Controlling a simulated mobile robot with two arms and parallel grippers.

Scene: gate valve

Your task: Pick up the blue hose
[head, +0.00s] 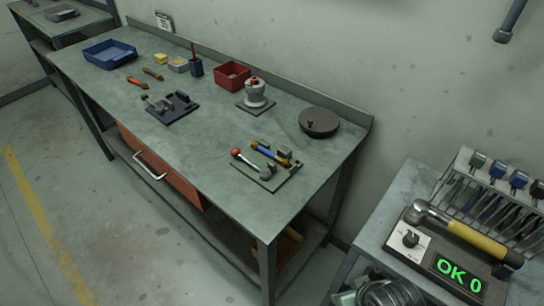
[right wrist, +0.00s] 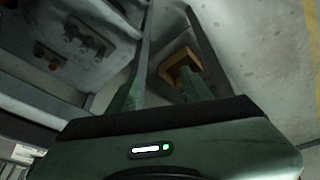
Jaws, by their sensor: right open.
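A short blue piece with brass-coloured ends (head: 267,152) lies on a small dark plate (head: 266,178) near the front right of the workbench in the head view. It looks like the blue hose, but it is too small to be certain. A lever with a red ball and a grey part are beside it on the plate. My right gripper (right wrist: 162,76) shows in the right wrist view with its fingers apart and nothing seen between them. It is out of the head view. My left gripper is in neither view.
The workbench (head: 215,165) also holds a blue tray (head: 110,54), a red bin (head: 232,76), a grey valve (head: 256,96) and a dark disc (head: 319,122). Floor at left is clear.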

